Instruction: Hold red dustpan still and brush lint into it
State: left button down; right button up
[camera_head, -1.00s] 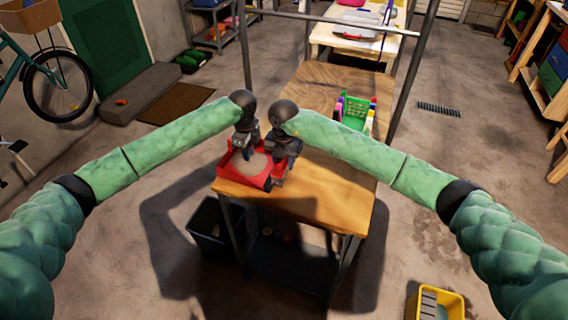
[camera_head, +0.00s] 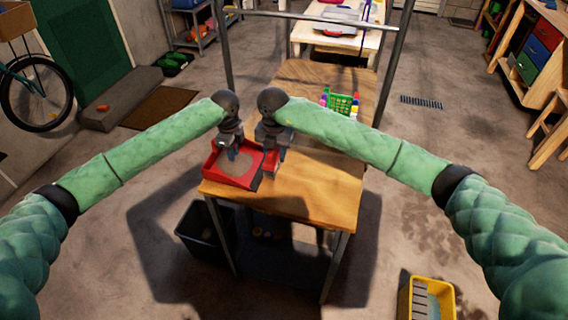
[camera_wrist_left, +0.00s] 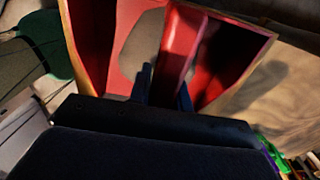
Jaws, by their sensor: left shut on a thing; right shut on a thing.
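The red dustpan (camera_head: 215,176) lies near the front left corner of the wooden table, a greyish patch (camera_head: 238,165) on its floor. Whether this patch is lint I cannot tell. My left gripper (camera_head: 233,154) is shut at the dustpan's far side. In the left wrist view its fingers (camera_wrist_left: 166,92) straddle a red wall (camera_wrist_left: 180,50), with the grey patch (camera_wrist_left: 142,42) beside it. My right gripper (camera_head: 277,156) is just right of the dustpan, shut on a small red thing (camera_head: 270,161), perhaps the brush. Its bristles are hidden.
The wooden table (camera_head: 310,190) is bare at the front right. A green toy cart (camera_head: 343,103) stands farther back on it. Metal posts rise beside the table. A dark bin (camera_head: 205,235) and a yellow bucket (camera_head: 430,298) are on the floor.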

pick_arm(q)
jog(key=c, duration=1.2)
grip_release()
notch_tip(320, 180, up, 12)
